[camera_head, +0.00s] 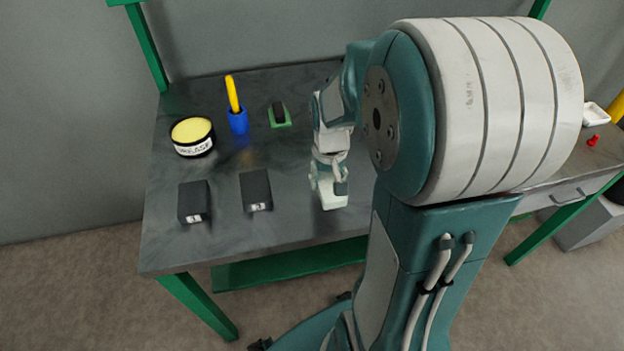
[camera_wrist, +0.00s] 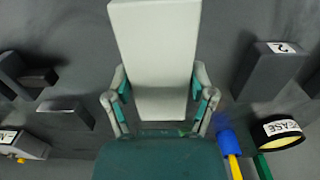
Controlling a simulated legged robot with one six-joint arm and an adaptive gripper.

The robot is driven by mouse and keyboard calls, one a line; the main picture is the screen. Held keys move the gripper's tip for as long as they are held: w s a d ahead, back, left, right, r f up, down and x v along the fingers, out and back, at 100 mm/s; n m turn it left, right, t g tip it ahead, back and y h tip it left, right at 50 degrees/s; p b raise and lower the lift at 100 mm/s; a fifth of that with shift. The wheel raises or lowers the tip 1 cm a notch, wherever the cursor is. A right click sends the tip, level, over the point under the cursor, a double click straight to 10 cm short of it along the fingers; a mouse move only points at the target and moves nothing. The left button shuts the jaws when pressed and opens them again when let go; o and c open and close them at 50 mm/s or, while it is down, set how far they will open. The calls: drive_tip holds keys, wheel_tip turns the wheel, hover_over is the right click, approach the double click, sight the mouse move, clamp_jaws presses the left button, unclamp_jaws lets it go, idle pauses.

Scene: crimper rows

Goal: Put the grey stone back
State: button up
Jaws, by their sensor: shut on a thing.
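The grey stone (camera_head: 331,194) is a pale, long rectangular block. It also shows large in the wrist view (camera_wrist: 156,45). My gripper (camera_head: 325,172) is shut on it, with one finger on each side in the wrist view (camera_wrist: 160,92). The stone points toward the table's front side in the head view. I cannot tell whether it touches the tabletop. Two dark blocks with white labels, a left one (camera_head: 194,201) and a right one (camera_head: 256,190), lie to the left of my gripper. One dark block (camera_wrist: 268,70) labelled 2 shows in the wrist view.
A grease tin (camera_head: 192,136), a blue cup (camera_head: 238,121) with a yellow handle (camera_head: 232,92) and a green holder with a black piece (camera_head: 279,115) stand farther back on the dark table (camera_head: 225,245). My arm hides the table's right part. A red item (camera_head: 593,140) lies far right.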

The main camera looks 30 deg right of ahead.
sight(322, 181)
drive_tip(key=shift+w+a+f, duration=0.2)
drive_tip(key=shift+w+f, duration=0.75)
drive_tip(key=shift+f, duration=0.25)
drive_tip(key=shift+w+d+f, duration=0.3)
drive_tip(key=shift+w+f, duration=0.1)
drive_tip(key=shift+f, duration=0.1)
wheel_tip(322, 181, down, 2)
drive_tip(key=shift+f, duration=0.25)
drive_tip(key=shift+w+f, duration=0.1)
drive_tip(key=shift+f, duration=0.2)
drive_tip(key=shift+a, duration=0.3)
drive_tip(key=shift+f, duration=0.1)
drive_tip(key=o, duration=1)
drive_tip(key=shift+d, duration=0.1)
drive_tip(key=shift+o, duration=0.2)
drive_tip(key=shift+d, duration=0.1)
